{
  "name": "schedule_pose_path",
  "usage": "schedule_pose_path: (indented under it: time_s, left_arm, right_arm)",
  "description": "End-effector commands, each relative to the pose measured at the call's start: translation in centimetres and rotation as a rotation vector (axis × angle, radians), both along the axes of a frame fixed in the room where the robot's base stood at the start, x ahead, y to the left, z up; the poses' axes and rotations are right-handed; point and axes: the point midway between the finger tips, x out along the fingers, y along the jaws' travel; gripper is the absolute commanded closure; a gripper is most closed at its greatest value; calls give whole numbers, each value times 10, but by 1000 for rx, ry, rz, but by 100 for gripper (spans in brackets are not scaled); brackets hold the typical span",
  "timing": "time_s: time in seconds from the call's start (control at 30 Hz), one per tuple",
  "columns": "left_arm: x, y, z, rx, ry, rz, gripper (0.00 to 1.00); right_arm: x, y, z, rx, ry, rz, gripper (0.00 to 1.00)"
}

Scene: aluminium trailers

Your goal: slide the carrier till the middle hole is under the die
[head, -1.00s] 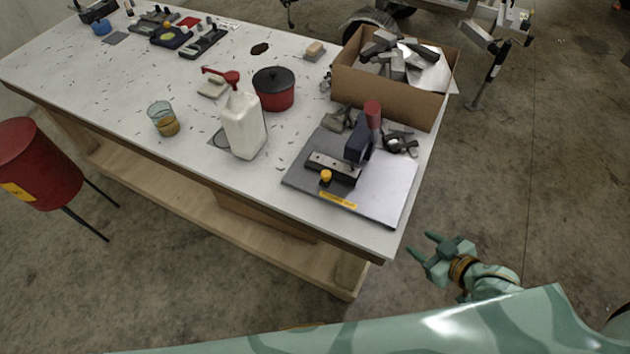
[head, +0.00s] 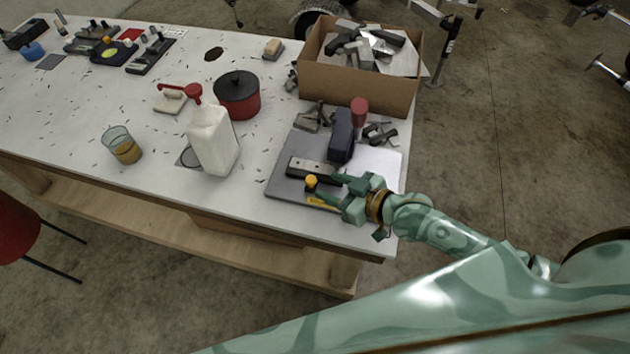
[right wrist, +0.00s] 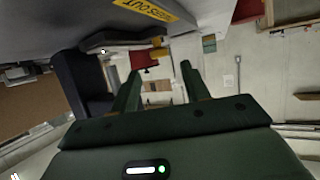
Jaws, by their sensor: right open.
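The carrier (head: 313,170) is a dark bar with a light top. It lies in front of the dark blue die press (head: 341,136), which has a red handle knob (head: 359,107). A yellow knob (head: 311,182) sits on the carrier's near side. I cannot tell which hole is under the die. My right gripper (head: 325,189) is open, just right of the yellow knob, with its fingers pointing at it. In the right wrist view the yellow knob (right wrist: 158,47) appears beyond and between the fingertips (right wrist: 160,75). My left gripper is not in view.
The press stands on a grey plate (head: 280,190) near the table corner. Behind it is a cardboard box (head: 357,92) of metal scraps. A white pump bottle (head: 213,140) and a red pot (head: 239,98) stand to the left. Loose metal parts lie around the press.

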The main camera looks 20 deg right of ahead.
Motion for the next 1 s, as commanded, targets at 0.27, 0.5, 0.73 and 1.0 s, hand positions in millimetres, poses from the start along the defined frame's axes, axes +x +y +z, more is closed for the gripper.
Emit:
schedule_pose_path:
  time_s: [0.27,0.5,0.73,1.0]
  left_arm:
    - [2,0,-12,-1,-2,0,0]
    - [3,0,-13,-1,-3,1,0]
    - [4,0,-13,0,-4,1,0]
    - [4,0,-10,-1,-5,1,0]
  right_arm:
    - [37,24,-20,0,0,-1,54]
    - [43,29,-22,-1,1,0,54]
    - [43,28,-22,-1,1,0,73]
    - [40,24,-21,-3,0,0,100]
